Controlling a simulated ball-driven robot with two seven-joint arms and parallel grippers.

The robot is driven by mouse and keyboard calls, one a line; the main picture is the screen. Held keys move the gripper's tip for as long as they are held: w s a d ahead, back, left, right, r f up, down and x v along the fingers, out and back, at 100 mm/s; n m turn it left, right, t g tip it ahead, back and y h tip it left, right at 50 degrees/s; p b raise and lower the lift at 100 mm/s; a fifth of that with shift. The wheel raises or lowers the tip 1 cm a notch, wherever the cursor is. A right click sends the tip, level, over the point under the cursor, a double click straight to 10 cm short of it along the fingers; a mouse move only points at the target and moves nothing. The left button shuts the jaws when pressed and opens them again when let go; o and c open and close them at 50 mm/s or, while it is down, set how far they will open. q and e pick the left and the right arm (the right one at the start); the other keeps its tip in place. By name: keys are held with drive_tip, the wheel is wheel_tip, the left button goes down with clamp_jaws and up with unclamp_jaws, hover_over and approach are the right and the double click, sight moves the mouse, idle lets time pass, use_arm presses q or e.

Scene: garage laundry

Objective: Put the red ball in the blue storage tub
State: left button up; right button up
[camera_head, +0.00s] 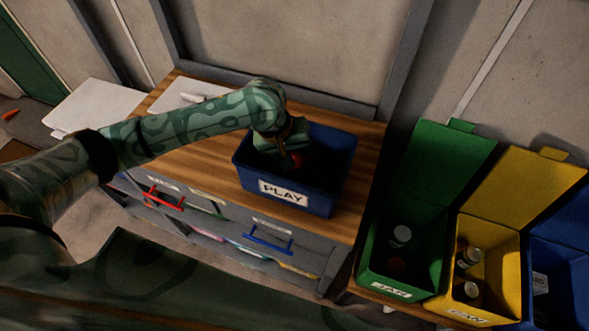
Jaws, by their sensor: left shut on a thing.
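The blue storage tub (325,190), labelled PLAY, stands on the wooden top of a drawer cabinet. My left gripper (290,158) reaches over the tub's left part and points down into its opening. It is shut on the red ball (296,160), which shows only in part beneath the gripper, inside the outline of the tub's opening. I cannot tell whether the ball touches the tub's floor. The gripper and arm hide the rest of the ball and some of the tub's inside. My right gripper is not in view.
The cabinet top (205,150) has free room left of the tub. A white board-like thing (180,97) lies behind my arm. Open green (437,158), yellow (525,190) and blue (570,225) lidded bins stand at the right. The cabinet has red and blue drawer handles.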

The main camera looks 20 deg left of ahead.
use_arm(q)
wheel_tip(320, 180, down, 5)
drive_tip(key=shift+f+b, duration=0.2)
drive_tip(key=shift+b, duration=0.9)
drive_tip(key=shift+r, duration=0.1)
drive_tip(key=o, duration=1.1)
drive_tip(key=p+v, duration=0.5)
drive_tip(key=v, duration=0.7)
